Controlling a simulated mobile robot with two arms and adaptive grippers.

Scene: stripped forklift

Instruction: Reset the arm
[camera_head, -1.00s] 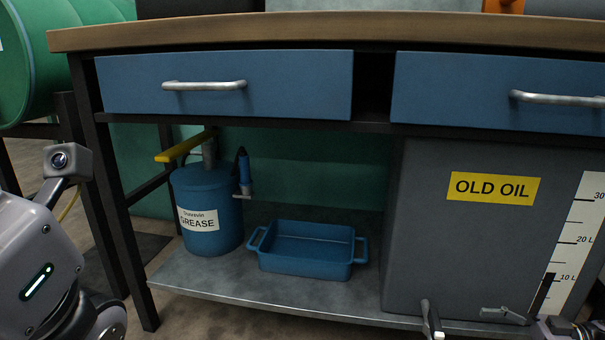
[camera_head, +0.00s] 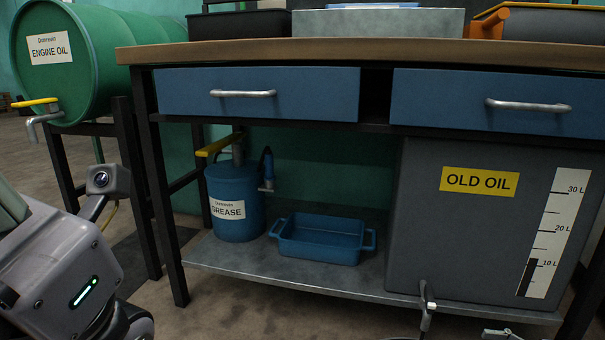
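My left arm (camera_head: 70,270) comes in at the lower left, grey with a lit green strip and a small camera-like part on a bracket (camera_head: 102,180). No fingers of my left gripper show in the head view. My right arm and gripper are not in view. The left arm stands in front of and left of the workbench (camera_head: 400,50) and does not visibly hold anything.
The workbench has two shut blue drawers (camera_head: 330,95) (camera_head: 435,105). On its lower shelf (camera_head: 240,262) are a blue grease can (camera_head: 235,190), a blue tray (camera_head: 322,240) and a grey old oil tank (camera_head: 430,240).

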